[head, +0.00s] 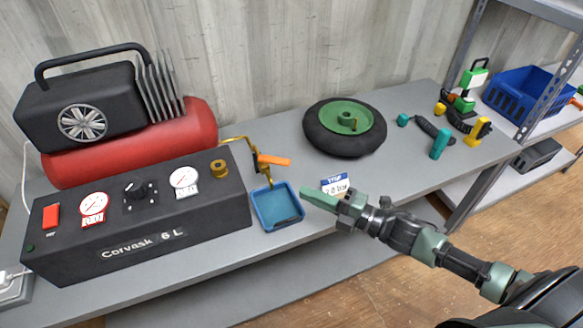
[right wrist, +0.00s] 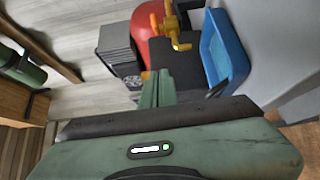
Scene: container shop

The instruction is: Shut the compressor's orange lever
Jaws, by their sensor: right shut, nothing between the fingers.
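The compressor (head: 150,210) stands at the left of the bench, with a black panel, a red tank and a brass pipe at its right end. The orange lever (head: 274,160) sits on the brass valve (head: 257,165) and points to the right, roughly level, above the blue tray. In the right wrist view the valve with its orange-yellow lever (right wrist: 179,43) shows near the top. My right gripper (head: 305,195) is shut and empty, in front and to the right of the lever, apart from it. Its closed fingers (right wrist: 158,88) also show in the right wrist view. My left gripper is not in view.
A blue tray (head: 254,212) lies below the lever, and it also shows in the wrist view (right wrist: 237,68). A small label card (head: 334,184) stands near my gripper. A wheel with a green hub (head: 345,126) lies behind. A shelf post (head: 497,150) and blue crate (head: 512,95) are at right.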

